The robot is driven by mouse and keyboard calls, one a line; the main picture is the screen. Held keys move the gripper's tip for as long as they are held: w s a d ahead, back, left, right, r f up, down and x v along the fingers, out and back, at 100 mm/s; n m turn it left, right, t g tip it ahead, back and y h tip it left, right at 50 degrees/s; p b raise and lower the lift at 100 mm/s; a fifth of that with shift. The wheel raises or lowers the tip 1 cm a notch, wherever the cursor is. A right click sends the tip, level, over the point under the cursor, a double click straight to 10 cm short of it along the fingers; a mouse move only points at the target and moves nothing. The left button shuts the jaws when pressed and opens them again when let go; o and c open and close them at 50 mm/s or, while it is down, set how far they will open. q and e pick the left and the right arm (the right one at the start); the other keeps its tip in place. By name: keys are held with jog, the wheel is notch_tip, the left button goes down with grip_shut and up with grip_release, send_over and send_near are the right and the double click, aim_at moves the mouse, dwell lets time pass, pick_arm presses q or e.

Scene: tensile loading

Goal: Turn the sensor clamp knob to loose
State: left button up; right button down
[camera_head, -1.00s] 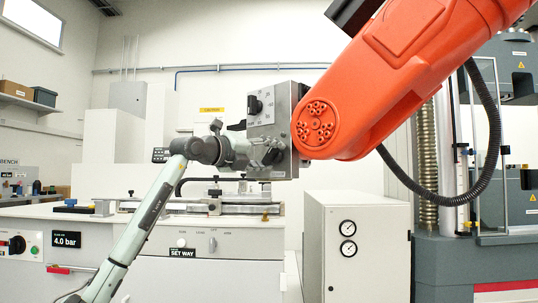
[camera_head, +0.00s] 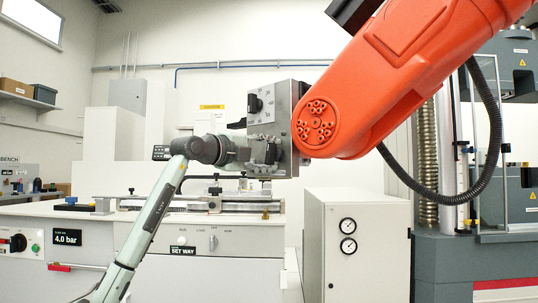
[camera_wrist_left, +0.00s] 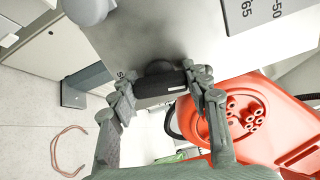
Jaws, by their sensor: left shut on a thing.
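A grey metal box (camera_head: 288,97) is fixed at the end of the orange arm. Its face carries a black dial (camera_head: 254,104) high up, with markings around it. My left gripper (camera_head: 270,152) is at the lower part of this face. In the left wrist view, my left gripper (camera_wrist_left: 161,80) has a finger on each side of a black knob (camera_wrist_left: 161,88) on the grey panel (camera_wrist_left: 140,40), and is shut on it. Lettering beside the knob is mostly hidden by a finger. My right gripper is not in view.
The large orange arm (camera_head: 400,75) stands close to the right of the box. A white cabinet (camera_head: 365,245) with two gauges is below it. A bench (camera_head: 215,245) with a rail fixture lies below my left gripper. A red cable (camera_wrist_left: 68,148) lies on the floor.

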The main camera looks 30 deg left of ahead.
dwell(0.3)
pick_arm(q)
jog(key=o, duration=1.2)
jog(key=shift+c, duration=0.2)
jog(key=s+a, duration=0.1)
jog(key=s, duration=1)
jog(key=shift+s+a, duration=0.35)
jog(key=shift+s, duration=0.05)
